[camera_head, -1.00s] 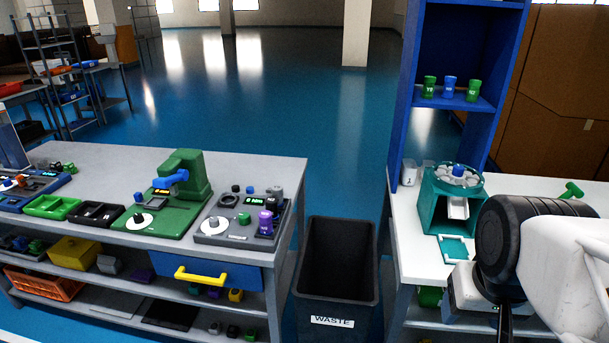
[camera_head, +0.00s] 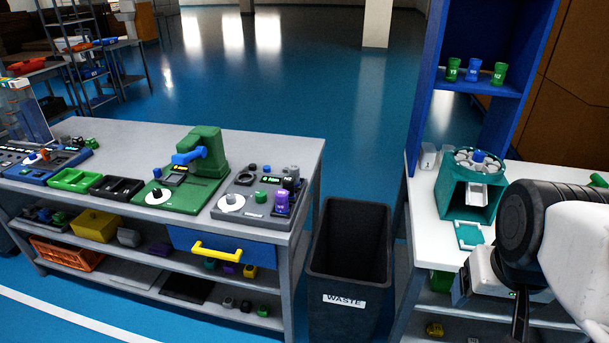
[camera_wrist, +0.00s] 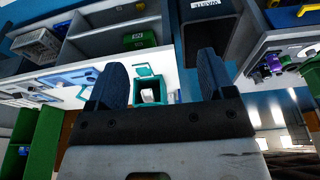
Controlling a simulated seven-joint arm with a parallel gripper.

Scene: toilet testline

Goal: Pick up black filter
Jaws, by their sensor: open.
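Several small cylindrical parts stand on the grey station (camera_head: 226,214) at the right end of the left bench in the head view. A small black part (camera_head: 252,168) stands at its back edge, and a dark one (camera_head: 288,184) stands near the purple part (camera_head: 281,203). I cannot tell which of these is the black filter. My gripper shows in the wrist view (camera_wrist: 162,78) with two blue fingers spread apart and nothing between them. In the head view my arm is at the right, over the white table, far from the grey station; its fingers are mostly hidden.
A waste bin (camera_head: 348,255) stands between the left bench (camera_head: 285,143) and the white table (camera_head: 426,225). A teal machine (camera_head: 468,190) and a blue shelf (camera_head: 430,100) are near my arm. A yellow-handled blue drawer (camera_head: 245,245) is under the bench.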

